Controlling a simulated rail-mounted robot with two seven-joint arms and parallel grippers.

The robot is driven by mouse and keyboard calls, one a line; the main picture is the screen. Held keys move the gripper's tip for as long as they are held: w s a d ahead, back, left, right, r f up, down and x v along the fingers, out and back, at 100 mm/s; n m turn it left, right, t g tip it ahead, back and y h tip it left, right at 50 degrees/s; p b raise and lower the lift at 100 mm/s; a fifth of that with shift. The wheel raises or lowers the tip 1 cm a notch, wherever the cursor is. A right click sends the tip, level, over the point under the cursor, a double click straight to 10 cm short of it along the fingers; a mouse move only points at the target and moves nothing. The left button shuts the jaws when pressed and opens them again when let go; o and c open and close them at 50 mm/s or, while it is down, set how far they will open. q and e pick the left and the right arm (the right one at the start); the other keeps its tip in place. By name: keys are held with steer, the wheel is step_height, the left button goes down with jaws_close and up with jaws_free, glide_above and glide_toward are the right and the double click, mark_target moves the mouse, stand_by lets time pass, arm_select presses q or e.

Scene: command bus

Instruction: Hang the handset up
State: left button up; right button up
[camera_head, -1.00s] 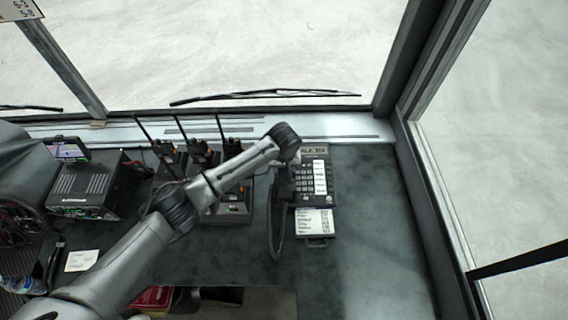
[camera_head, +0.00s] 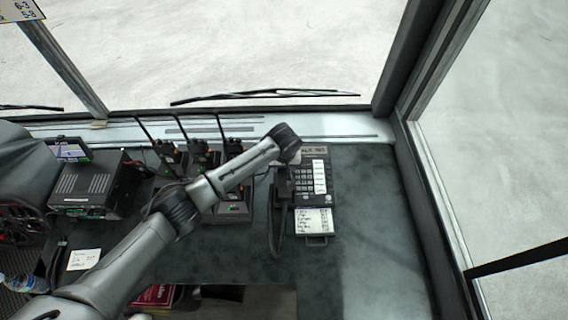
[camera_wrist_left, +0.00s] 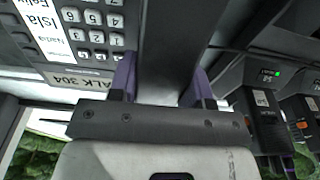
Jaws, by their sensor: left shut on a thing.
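The desk phone (camera_head: 312,185), with a keypad and a white label card, lies flat on the dark dashboard right of centre. It also shows upside down at the upper left of the left wrist view (camera_wrist_left: 75,55). My left gripper (camera_head: 284,180) is at the phone's left side, mostly hidden behind its own wrist. In the left wrist view its purple-padded fingers (camera_wrist_left: 160,82) are shut on the dark handset (camera_wrist_left: 172,40), beside the keypad. Whether the handset touches its cradle cannot be told. A dark curved strip, cord or handset, hangs below the gripper. My right gripper is out of view.
Several handheld radios with antennas (camera_head: 170,157) stand in chargers left of the phone, partly behind my left arm. A radio box (camera_head: 85,188) with a small screen is further left. The dashboard (camera_head: 372,225) right of the phone is clear up to the window frame.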

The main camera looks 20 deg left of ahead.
arm_select(q)
steer(key=o, duration=1.2)
